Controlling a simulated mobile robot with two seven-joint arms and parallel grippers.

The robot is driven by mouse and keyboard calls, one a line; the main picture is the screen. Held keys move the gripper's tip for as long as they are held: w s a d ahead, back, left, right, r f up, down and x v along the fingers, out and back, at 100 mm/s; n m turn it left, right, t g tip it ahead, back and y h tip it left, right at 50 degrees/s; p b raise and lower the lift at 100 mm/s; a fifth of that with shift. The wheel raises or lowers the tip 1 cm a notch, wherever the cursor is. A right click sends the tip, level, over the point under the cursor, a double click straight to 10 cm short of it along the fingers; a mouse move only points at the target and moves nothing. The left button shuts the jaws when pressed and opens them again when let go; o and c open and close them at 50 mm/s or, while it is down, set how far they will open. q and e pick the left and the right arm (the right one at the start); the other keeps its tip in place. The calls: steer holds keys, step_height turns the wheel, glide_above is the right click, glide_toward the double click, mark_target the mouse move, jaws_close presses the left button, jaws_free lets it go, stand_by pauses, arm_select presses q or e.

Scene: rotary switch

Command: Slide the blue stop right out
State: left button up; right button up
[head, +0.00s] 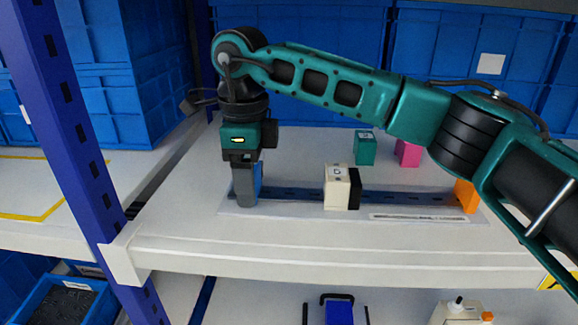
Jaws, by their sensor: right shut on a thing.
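The blue stop (259,176) stands at the left end of a dark blue rail (290,194) on the shelf. My right gripper (246,195) comes down over it from above, its fingers shut on the stop and hiding most of it. A cream block with a black side (337,188) sits on the rail near its middle, apart from the blue stop. An orange stop (466,195) stands at the right end of the rail. My left gripper is not in view.
A teal block (364,148) and a pink block (408,153) stand behind the rail. A blue upright post (75,130) rises at the left front of the white shelf (330,256). Blue crates (310,55) line the back. The shelf left of the rail is bare.

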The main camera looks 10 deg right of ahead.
mark_target(232, 191)
steer(key=shift+w+a+r+p, duration=0.1)
steer(key=shift+w+a+p, duration=0.1)
steer(key=shift+a, duration=0.55)
steer(key=shift+w+a+p, duration=0.1)
steer(key=shift+w+a, duration=0.1)
steer(key=shift+a, duration=0.55)
steer(key=o, duration=1.4)
steer(key=shift+a, duration=0.1)
steer(key=shift+o, duration=0.2)
step_height(232, 191, up, 13)
steer(key=p, duration=0.1)
